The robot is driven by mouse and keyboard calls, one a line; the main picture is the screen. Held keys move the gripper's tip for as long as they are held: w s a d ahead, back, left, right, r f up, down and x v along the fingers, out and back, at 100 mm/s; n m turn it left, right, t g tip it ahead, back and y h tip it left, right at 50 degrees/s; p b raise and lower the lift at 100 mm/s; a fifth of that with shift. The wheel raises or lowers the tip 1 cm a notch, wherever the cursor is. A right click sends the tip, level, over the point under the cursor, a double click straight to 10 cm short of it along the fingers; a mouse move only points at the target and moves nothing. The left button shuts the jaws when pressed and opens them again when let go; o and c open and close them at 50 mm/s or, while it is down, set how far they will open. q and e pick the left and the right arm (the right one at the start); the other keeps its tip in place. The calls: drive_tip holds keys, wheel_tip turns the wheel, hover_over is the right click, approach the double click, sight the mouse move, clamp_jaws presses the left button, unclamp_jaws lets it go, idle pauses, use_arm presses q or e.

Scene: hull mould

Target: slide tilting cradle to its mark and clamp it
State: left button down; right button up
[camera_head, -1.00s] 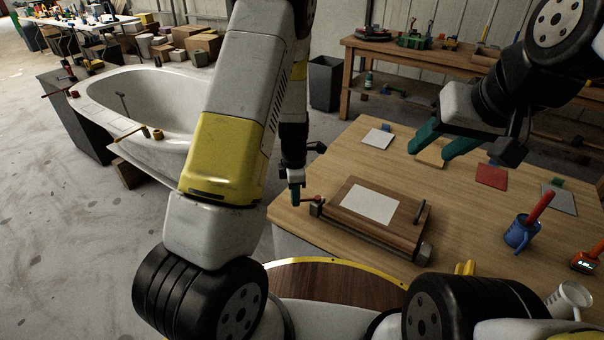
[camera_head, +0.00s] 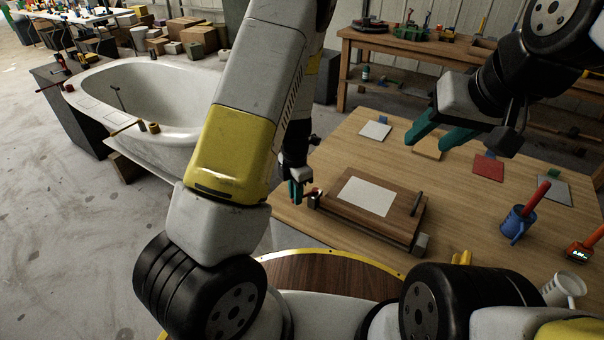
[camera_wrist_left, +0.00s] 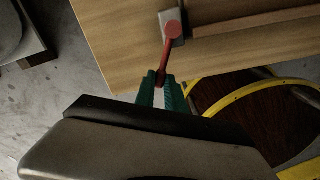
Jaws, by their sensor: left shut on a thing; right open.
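The tilting cradle appears to be the brown wooden block (camera_head: 405,215) with a white sheet (camera_head: 367,197) on top, lying on the wooden table (camera_head: 345,150). A small grey clamp (camera_head: 314,201) with a red lever (camera_head: 313,192) sits at its left corner; the lever also shows in the wrist view (camera_wrist_left: 171,45). My left gripper (camera_head: 297,190) is shut on the lever's end at the table's left edge, with green fingers either side of it (camera_wrist_left: 160,88). My right gripper (camera_head: 424,147) is open and empty above the table, near a tan pad (camera_head: 428,152).
White (camera_head: 376,130), red (camera_head: 488,168) and grey (camera_head: 553,189) pads lie on the table. A blue cup (camera_head: 518,225) with a red-handled item stands at the right, near an orange device with a display (camera_head: 582,252). A white tub (camera_head: 150,90) stands at left.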

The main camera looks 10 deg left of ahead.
use_arm(q)
drive_tip(key=c, duration=1.4)
unclamp_jaws()
drive_tip(key=shift+r, duration=3.9)
